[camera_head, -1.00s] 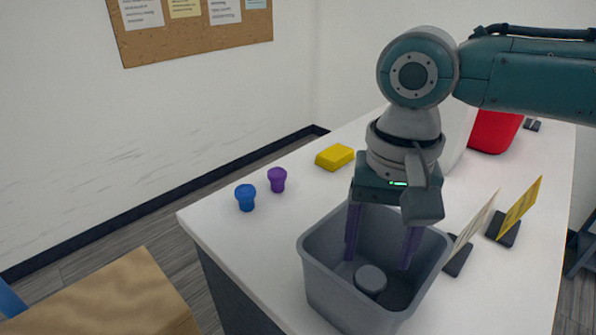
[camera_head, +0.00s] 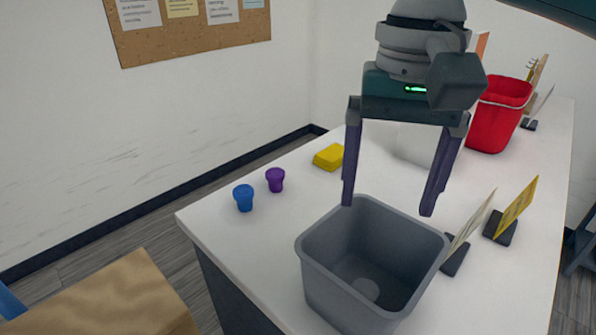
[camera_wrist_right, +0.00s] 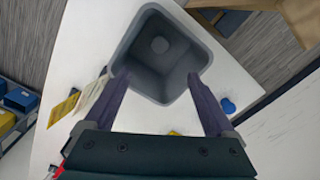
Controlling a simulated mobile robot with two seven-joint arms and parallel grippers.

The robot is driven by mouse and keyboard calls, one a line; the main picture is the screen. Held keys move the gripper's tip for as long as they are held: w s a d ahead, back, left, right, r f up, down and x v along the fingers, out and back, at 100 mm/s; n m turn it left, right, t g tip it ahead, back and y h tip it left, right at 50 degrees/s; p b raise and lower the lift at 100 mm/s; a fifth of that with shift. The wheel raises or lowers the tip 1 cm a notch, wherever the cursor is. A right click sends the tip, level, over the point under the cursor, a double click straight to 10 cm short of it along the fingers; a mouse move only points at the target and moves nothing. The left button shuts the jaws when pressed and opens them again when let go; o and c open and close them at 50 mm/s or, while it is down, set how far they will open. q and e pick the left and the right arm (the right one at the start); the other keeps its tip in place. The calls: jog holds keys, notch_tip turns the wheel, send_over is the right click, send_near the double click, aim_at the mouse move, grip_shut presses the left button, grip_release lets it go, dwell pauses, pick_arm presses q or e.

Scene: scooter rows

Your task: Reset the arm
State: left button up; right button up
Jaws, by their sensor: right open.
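My right gripper (camera_head: 388,205) is open and empty above the grey bin (camera_head: 318,285), with its fingers pointing down and wide apart. In the right wrist view the gripper (camera_wrist_right: 165,85) has the bin (camera_wrist_right: 128,38) beyond its fingertips. A small round grey object (camera_head: 366,289) lies on the floor of the bin, and it also shows in the right wrist view (camera_wrist_right: 160,45). My left gripper is not in view.
A blue cup-like piece (camera_head: 243,198), a purple one (camera_head: 275,180) and a yellow block (camera_head: 329,157) stand on the white table (camera_head: 235,238). A red bin (camera_head: 497,115) is at the back. Sign cards (camera_head: 517,207) stand right of the grey bin.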

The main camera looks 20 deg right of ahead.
jog(key=shift+r, duration=0.45)
